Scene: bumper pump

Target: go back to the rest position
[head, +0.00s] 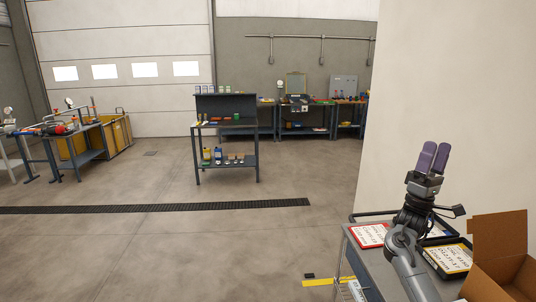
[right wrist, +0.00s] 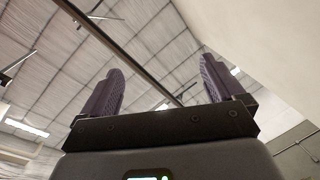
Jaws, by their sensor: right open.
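My right gripper (head: 433,160) is raised at the right of the head view, its purple fingers pointing up, above a grey table (head: 372,260). In the right wrist view its two fingers (right wrist: 160,92) stand apart with nothing between them, and the ceiling shows behind. My left gripper is in neither view.
The grey table carries a red-framed sign (head: 368,235), a dark-framed sign (head: 449,258) and an open cardboard box (head: 500,262). A pale wall (head: 440,70) rises behind it. A workbench (head: 226,140) stands mid-room. The floor (head: 150,255) at the front left is clear.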

